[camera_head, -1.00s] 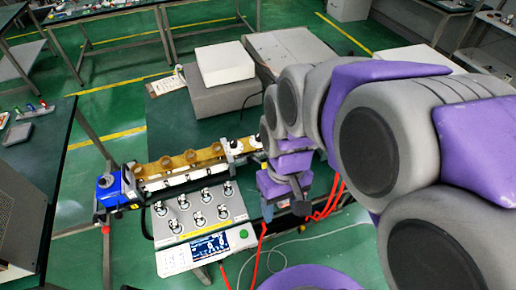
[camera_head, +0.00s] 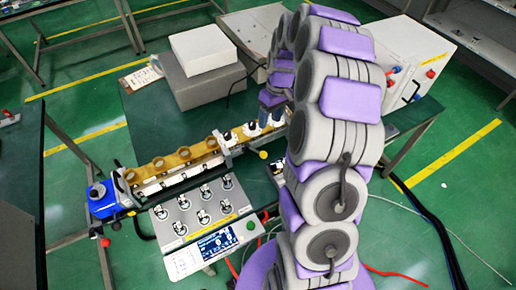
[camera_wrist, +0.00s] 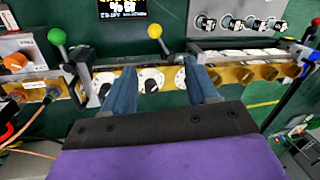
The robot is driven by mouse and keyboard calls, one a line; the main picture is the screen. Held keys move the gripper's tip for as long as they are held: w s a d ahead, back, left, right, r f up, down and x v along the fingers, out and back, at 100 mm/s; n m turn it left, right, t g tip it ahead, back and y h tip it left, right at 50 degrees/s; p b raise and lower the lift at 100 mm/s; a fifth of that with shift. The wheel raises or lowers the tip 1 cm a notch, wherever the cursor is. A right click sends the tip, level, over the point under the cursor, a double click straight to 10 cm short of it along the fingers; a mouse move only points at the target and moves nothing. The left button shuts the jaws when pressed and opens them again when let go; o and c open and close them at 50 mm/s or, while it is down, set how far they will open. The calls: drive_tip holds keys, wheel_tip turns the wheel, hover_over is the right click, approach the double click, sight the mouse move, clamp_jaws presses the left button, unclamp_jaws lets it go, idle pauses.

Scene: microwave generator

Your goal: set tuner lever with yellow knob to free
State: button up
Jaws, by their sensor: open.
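The yellow knob (camera_wrist: 155,31) sits on the end of a thin metal lever, near the top middle of the wrist view. In the head view the yellow knob (camera_head: 263,155) shows at the right end of the brass waveguide (camera_head: 175,161). My gripper (camera_wrist: 158,80) is open and empty. Its two blue fingers are apart over the waveguide, with white round dials between them. The knob is beyond the fingertips, and no contact with it shows. In the head view my gripper (camera_head: 271,112) is above the waveguide's right end, partly hidden by my arm.
A green-knobbed lever (camera_wrist: 56,36) stands left of the fingers, and an orange knob (camera_wrist: 15,61) is farther left. A control panel (camera_head: 205,208) with several switches and a display lies in front of the waveguide. Grey and white boxes (camera_head: 203,80) stand behind.

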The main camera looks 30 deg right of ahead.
sight(264, 152)
drive_tip(key=f, duration=0.5)
drive_tip(key=a+f+b, duration=0.1)
drive_tip(key=f, duration=0.5)
drive_tip(key=a+f+b, duration=0.1)
drive_tip(key=f, duration=0.4)
drive_tip(key=shift+s+f, duration=0.15)
drive_tip(key=shift+f, duration=0.7)
drive_tip(key=shift+c, duration=0.2)
drive_tip(key=shift+a, duration=0.1)
drive_tip(key=shift+c, duration=0.7)
clamp_jaws()
